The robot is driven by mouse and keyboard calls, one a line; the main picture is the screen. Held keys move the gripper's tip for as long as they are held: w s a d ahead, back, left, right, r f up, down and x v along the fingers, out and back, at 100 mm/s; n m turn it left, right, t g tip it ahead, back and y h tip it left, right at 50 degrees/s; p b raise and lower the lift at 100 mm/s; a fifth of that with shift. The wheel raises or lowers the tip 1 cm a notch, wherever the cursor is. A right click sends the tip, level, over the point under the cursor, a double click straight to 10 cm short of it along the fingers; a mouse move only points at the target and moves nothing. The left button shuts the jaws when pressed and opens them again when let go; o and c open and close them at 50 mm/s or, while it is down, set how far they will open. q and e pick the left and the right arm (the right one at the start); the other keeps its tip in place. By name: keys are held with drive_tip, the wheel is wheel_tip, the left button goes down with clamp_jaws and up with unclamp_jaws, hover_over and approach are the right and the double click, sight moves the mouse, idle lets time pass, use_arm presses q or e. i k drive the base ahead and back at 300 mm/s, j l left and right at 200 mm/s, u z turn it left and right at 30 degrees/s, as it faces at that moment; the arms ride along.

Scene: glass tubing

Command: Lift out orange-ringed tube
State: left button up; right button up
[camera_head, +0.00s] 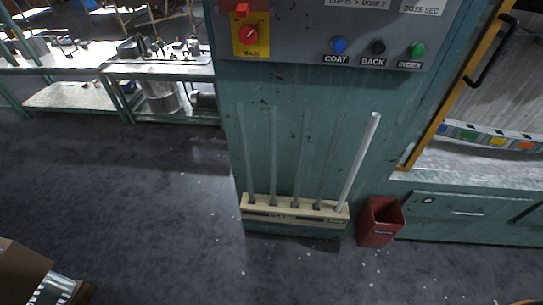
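A cream rack (262,214) with lettering on its front stands low against the teal cabinet. Several thin glass tubes stand in it in a row, such as the leftmost tube (245,155) and the second tube (273,155). They are clear and hard to see against the cabinet. A brighter, whitish tube (358,164) stands in the rack's right end and leans to the right at its top. I cannot make out an orange ring on any tube. Neither of my grippers shows in the view.
A red bin (379,222) stands on the floor right of the rack. A control panel (300,35) with a red knob and buttons is above. An orange-framed door (455,85) is at the right. A brown box (22,272) is at the lower left. The floor (150,220) between is clear.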

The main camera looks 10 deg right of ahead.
sight(273, 109)
drive_tip(key=i+j+z, duration=0.1)
drive_tip(key=z, duration=0.7)
drive_tip(key=i+j+z, duration=0.1)
drive_tip(key=j+z, duration=0.35)
drive_tip(key=j, duration=0.65)
drive_tip(key=k+j+z, duration=0.1)
drive_tip(key=j+z, duration=0.35)
drive_tip(key=j, duration=0.65)
